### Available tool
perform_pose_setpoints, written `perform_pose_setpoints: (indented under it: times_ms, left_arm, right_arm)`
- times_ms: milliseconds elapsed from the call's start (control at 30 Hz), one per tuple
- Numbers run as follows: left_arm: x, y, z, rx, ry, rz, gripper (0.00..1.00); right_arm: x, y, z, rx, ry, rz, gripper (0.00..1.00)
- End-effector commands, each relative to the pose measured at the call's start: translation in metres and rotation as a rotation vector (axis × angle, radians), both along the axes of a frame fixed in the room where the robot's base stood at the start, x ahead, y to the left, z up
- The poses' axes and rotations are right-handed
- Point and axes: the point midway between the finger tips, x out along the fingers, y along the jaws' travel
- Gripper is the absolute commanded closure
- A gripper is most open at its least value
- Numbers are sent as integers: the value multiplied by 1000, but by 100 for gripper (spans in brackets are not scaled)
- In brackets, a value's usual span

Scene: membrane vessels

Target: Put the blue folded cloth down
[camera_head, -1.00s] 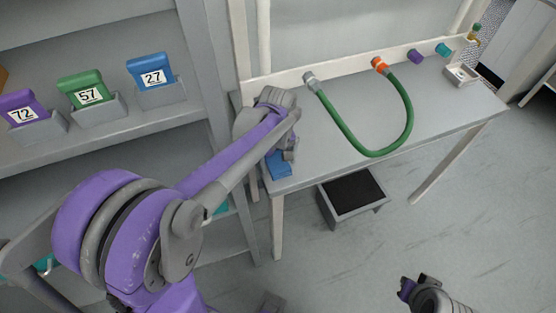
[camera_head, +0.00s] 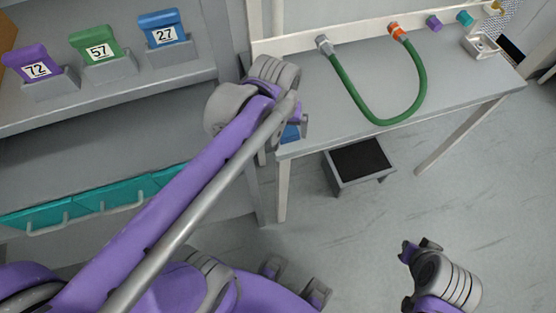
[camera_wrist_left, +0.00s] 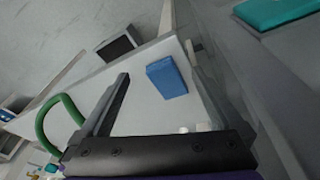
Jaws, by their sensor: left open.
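The blue folded cloth (camera_head: 291,133) lies at the near left corner of the grey table (camera_head: 350,128), mostly hidden behind my left gripper in the head view. In the left wrist view the cloth (camera_wrist_left: 167,78) shows whole, flat on the table top near its edge. My left gripper (camera_head: 298,124) is open above the table by the cloth. In the left wrist view its fingers are spread wide, and the cloth shows beyond them, not gripped. My right gripper (camera_head: 420,246) hangs over the floor at the lower right; its jaws are too unclear to read.
A green hose (camera_head: 374,118) curves across the table, with purple and teal caps beyond. A black-topped step stool (camera_head: 358,160) stands below. Numbered purple, green and blue blocks stand on the left shelf. Teal drawers (camera_head: 100,198) lie below it.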

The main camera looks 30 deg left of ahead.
Motion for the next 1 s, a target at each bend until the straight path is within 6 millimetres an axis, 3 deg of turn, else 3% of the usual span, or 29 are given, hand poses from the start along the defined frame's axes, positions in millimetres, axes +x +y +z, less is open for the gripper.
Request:
perform_pose_setpoints:
  times_ms: [33,100,300,533,700,800,1000]
  left_arm:
    - [-20,-7,-12,19,-43,-82,0]
    - [-39,-14,-25,48,-101,-188,0]
    - [-74,-25,-56,118,-215,-393,0]
    - [-81,-28,-65,140,-246,-447,0]
    - [-81,-27,-64,139,-245,-445,0]
    - [-78,-27,-53,141,-250,-444,0]
    - [-78,-27,-56,139,-248,-443,0]
  right_arm:
    - [0,0,0,0,0,0,100]
    - [0,0,0,0,0,0,100]
    - [0,0,0,0,0,0,100]
    - [0,0,0,0,0,0,100]
    - [0,0,1,0,0,0,100]
    - [3,0,11,0,-6,0,100]
    - [2,0,8,0,-5,0,100]
